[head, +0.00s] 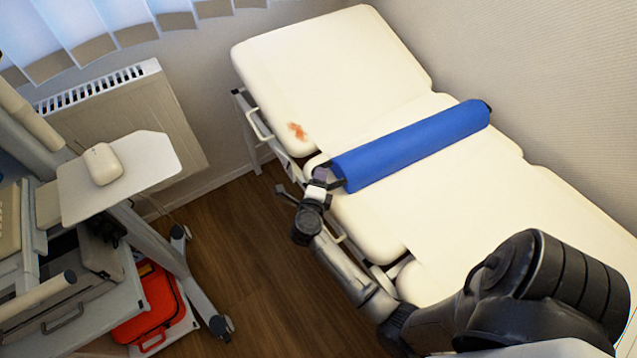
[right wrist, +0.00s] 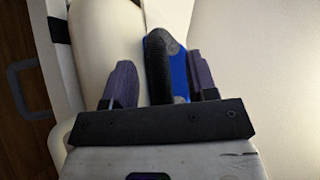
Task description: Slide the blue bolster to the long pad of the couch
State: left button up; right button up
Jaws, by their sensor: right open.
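The blue bolster (head: 415,143) lies crosswise on the cream couch (head: 450,225), from its near side to the wall side. It sits just below the couch's upper pad (head: 330,65); the lower pads run on toward the lower right. My right gripper (head: 334,177) is at the bolster's near end. In the right wrist view, the open fingers of my right gripper (right wrist: 163,82) stand on either side of the bolster's dark end (right wrist: 160,62), with a gap on the left side. I cannot tell whether the right finger touches it. My left gripper is out of view.
A reddish-brown stain (head: 297,131) marks the upper pad. A wall (head: 545,65) borders the couch's far side. A trolley with a white tray (head: 140,165) and a red case (head: 150,305) stands at left, by a radiator (head: 125,115). Wooden floor (head: 250,235) lies between.

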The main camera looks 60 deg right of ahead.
grip_shut()
dwell(0.4)
